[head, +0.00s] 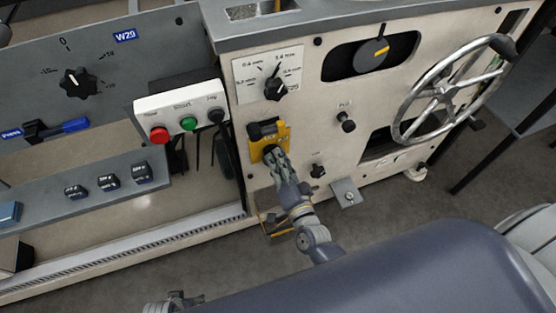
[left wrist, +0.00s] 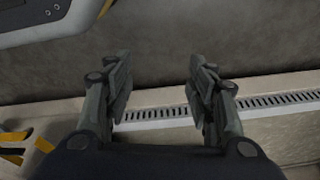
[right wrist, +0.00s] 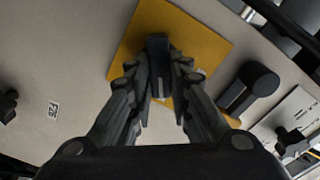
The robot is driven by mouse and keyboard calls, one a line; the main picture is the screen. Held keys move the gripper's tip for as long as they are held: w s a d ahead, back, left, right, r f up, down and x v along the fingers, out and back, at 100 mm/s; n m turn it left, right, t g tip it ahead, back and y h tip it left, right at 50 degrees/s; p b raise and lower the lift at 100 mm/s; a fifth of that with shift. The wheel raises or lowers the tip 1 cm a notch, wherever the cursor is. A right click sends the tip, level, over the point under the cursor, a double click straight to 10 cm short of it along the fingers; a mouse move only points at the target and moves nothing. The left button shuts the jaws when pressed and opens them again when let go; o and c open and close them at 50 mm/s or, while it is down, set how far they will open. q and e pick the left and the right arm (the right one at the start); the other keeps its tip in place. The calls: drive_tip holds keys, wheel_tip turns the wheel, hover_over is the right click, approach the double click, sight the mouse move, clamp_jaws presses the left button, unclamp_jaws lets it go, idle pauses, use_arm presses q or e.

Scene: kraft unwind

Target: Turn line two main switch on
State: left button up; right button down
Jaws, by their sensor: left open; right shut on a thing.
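A yellow plate (head: 284,138) is on the cream machine front in the head view, with a black bar-like part (head: 265,128) at its top. In the right wrist view the yellow plate (right wrist: 185,35) carries a black handle (right wrist: 157,52). My right gripper (head: 270,152) is shut on this handle; its fingers (right wrist: 158,88) are on both sides of it. The fingers hide part of the handle, and I cannot read a switch position. My left gripper (left wrist: 160,85) is open and empty above the floor, away from the plate.
A dial (head: 275,88) is above the yellow plate. A white button box (head: 183,112) stands left of it. A handwheel (head: 446,88) and small knob (head: 346,122) are to the right. In the left wrist view a slotted rail (left wrist: 265,105) runs along the floor.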

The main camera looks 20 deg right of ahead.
use_arm(q)
drive_tip(key=shift+w+d+r+b, duration=0.1)
drive_tip(key=shift+w+r+b, duration=0.2)
drive_tip(key=shift+r, duration=0.6)
drive_tip(key=shift+w+r+b, duration=0.15)
drive_tip(key=shift+r+b, duration=0.1)
drive_tip(key=shift+r, duration=0.6)
use_arm(e)
drive_tip(key=shift+d+f+m, duration=0.1)
drive_tip(key=shift+f+m, duration=0.05)
drive_tip(key=shift+m, duration=1.5)
drive_tip(key=shift+f+m, duration=0.1)
drive_tip(key=shift+m, duration=1.55)
use_arm(q)
drive_tip(key=shift+w+r, duration=0.1)
drive_tip(key=shift+r, duration=0.05)
drive_tip(key=shift+w, duration=0.1)
use_arm(e)
drive_tip(key=c, duration=1.5)
unclamp_jaws()
use_arm(q)
drive_tip(key=shift+w, duration=0.1)
